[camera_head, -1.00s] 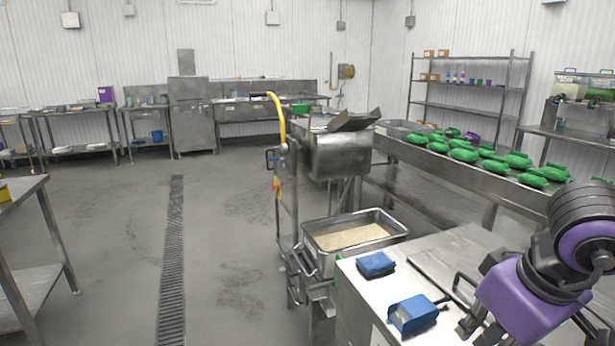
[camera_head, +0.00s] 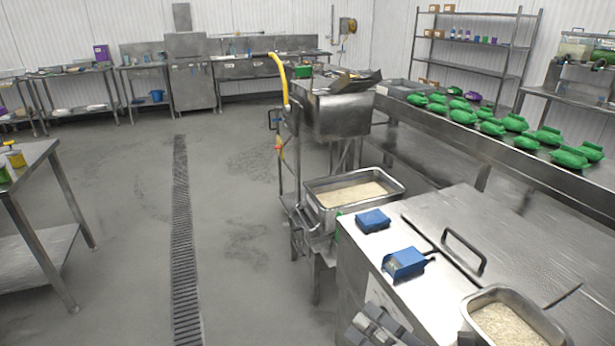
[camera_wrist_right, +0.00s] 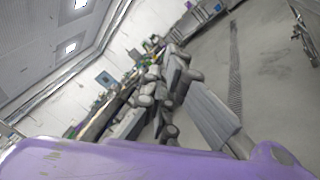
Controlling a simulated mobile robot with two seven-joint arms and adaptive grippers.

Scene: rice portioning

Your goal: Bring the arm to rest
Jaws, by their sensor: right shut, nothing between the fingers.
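My right gripper (camera_head: 378,326) shows at the bottom edge of the head view, in front of the near side of the steel counter (camera_head: 385,250). Only its grey fingers show there, shut and empty. In the right wrist view the fingers (camera_wrist_right: 165,105) stand in front of the purple wrist body (camera_wrist_right: 150,160), pointing out over the room, with nothing held. My left gripper is not in view.
Green bags (camera_head: 515,122) line the long table. Open floor is at left.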

